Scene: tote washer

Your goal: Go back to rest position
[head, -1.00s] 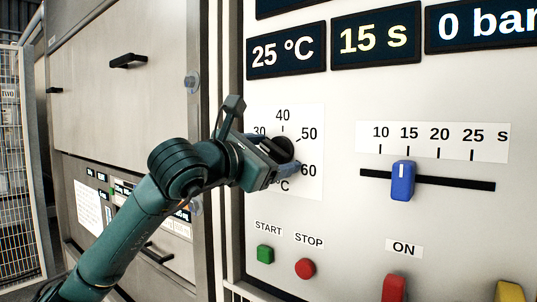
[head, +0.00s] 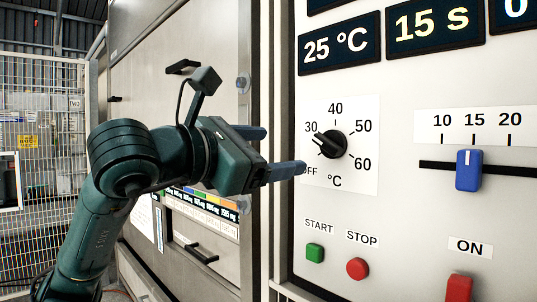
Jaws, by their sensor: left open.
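My left gripper (head: 276,153) is in the head view, left of the black temperature knob (head: 333,144). Its two blue-grey fingers are apart and empty, pointing right toward the control panel (head: 400,225). The lower fingertip overlaps the left edge of the knob's dial label in the picture; I cannot tell whether it touches the panel. The knob's pointer is turned to the left, near the 30 mark. My right gripper is not in view.
The panel has a blue slider (head: 469,170) near 15 s, a green START button (head: 315,252), a red STOP button (head: 357,268) and a red ON switch (head: 459,288). A display (head: 339,44) reads 25 °C. Cabinet doors with black handles (head: 184,66) and a mesh fence (head: 40,200) stand left.

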